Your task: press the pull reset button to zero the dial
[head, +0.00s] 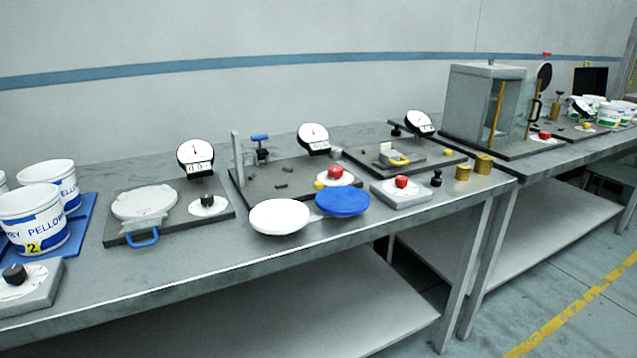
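Three round white dials stand along the back of the bench: a left dial (195,155) with a digit readout, a middle dial (314,138) and a right dial (419,123). A red button (336,172) sits on a white disc on the middle plate. Another red button (401,182) tops a separate grey box (401,194) at the bench's front. Black knobs sit on the left plate (207,201) and on a grey box at far left (14,274). I cannot read which control is the pull reset. Neither of my grippers is in view.
A white disc (279,216) and a blue disc (343,201) lie at the front edge. Labelled white tubs (34,219) stand on a blue tray at left. Brass weights (463,173) sit at right. A second bench (550,152) carries a glass-sided case. The aisle floor at lower right is clear.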

